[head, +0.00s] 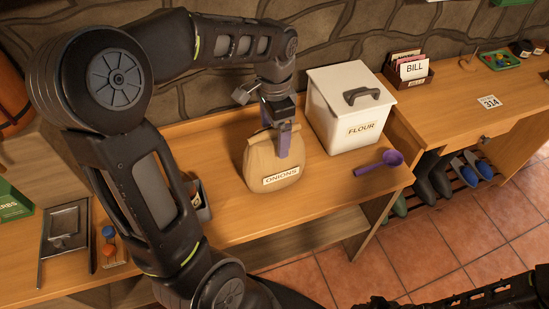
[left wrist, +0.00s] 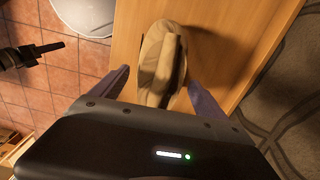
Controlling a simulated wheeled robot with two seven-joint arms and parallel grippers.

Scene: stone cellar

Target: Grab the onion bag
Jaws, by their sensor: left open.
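The onion bag (head: 270,170) is a tan paper sack with a folded top and an ONIONS label. It stands upright on the wooden table, left of the flour bin. My left gripper (head: 283,143) is over its top, with one purple finger in front of the bag. In the left wrist view the bag (left wrist: 158,62) shows between the two spread fingers of the left gripper (left wrist: 163,85). The gripper is open, one finger on either side of the bag's top. Whether either finger touches the bag I cannot tell.
A white flour bin (head: 335,120) with a dark handle stands right of the bag. A purple scoop (head: 380,163) lies near the table's front right. A grey container (head: 199,203) stands to the left, partly behind my arm. A stone wall (head: 215,92) is behind.

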